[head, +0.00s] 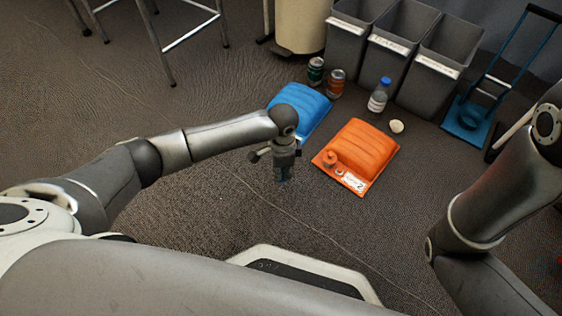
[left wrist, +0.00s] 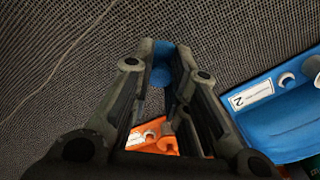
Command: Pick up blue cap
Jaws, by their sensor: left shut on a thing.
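My left gripper (head: 283,173) hangs above the carpet, just in front of the blue canister (head: 301,110) and to the left of the orange canister (head: 362,150). In the left wrist view its fingers (left wrist: 162,75) are shut on a small blue cap (left wrist: 161,68), which shows between the fingertips with carpet behind it. The cap is partly hidden by the fingers. The blue canister, with a white label, shows at the right of the left wrist view (left wrist: 275,118). My right arm is at the right of the head view, but its gripper is out of the picture.
Two cans (head: 315,72) (head: 336,83) and a bottle with a blue top (head: 379,96) stand behind the canisters. A small white round thing (head: 396,126) lies nearby. Grey bins (head: 430,68) and a blue hand truck (head: 468,122) stand behind.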

